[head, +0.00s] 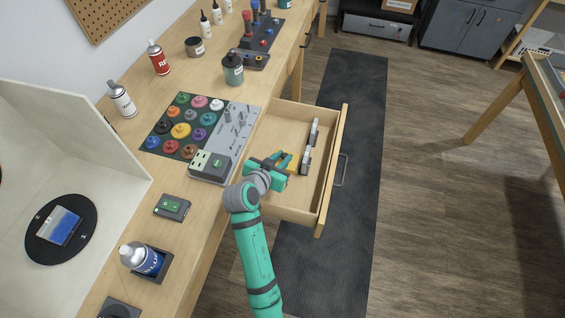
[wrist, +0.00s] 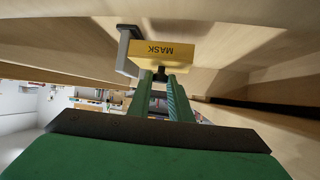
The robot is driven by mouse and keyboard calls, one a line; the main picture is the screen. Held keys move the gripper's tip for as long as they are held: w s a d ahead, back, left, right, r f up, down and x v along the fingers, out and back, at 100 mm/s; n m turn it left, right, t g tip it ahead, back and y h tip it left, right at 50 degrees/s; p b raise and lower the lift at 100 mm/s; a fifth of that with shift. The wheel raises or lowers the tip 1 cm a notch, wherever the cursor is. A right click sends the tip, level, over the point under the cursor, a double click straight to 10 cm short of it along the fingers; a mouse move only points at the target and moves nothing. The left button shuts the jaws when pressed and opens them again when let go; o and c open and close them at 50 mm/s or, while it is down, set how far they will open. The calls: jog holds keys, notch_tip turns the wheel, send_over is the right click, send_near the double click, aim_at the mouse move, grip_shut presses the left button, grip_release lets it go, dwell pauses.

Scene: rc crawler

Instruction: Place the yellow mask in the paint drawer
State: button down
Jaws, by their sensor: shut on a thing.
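The yellow mask (wrist: 163,53), a small block marked MASK, is at the fingertips of my gripper (wrist: 160,82) in the wrist view. My gripper is shut on it.
Grey-and-white items (head: 306,159) stand in the drawer right of my gripper; a grey piece (wrist: 126,48) is close beside the mask in the wrist view. The drawer's near right part is clear. A grey panel (head: 233,128) with colored pots lies on the workbench to the left.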

jog(key=shift+w+d+f, duration=0.1)
jog(key=shift+w+f, duration=0.05)
jog(key=shift+f, duration=1.55)
jog(key=shift+f, duration=0.15)
jog(key=c, duration=1.6)
grip_release()
jog(key=shift+s+r, duration=0.2)
jog(key=shift+r, duration=0.05)
jog(key=v, duration=0.7)
jog(key=shift+s, duration=0.1)
